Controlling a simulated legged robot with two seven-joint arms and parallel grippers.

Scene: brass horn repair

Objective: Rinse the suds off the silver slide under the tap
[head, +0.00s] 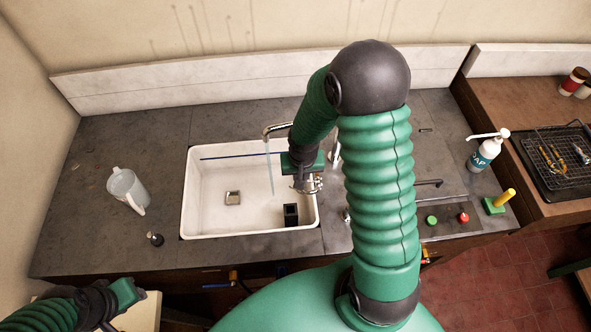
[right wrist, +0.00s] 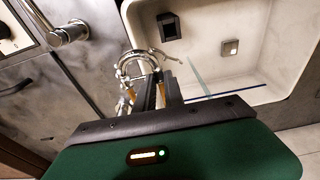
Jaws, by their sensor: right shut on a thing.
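The silver slide (right wrist: 139,62), a shiny curved tube, is in my right gripper (right wrist: 160,84). The gripper is shut on it over the right side of the white sink (head: 188,205). In the head view the slide (head: 312,185) shows small beneath my right gripper (head: 303,180). The tap (head: 277,127) runs a thin pale stream (head: 269,170) left of the slide and apart from it. Pale patches show on the tube; I cannot tell whether they are suds or glare. My left gripper (head: 128,292) is at the lower left, away from the sink; its fingers are not clear.
A black square holder (head: 291,214) and a drain (head: 232,198) are in the sink. A dark blue bar (head: 240,156) spans its back. The left counter is mostly free.

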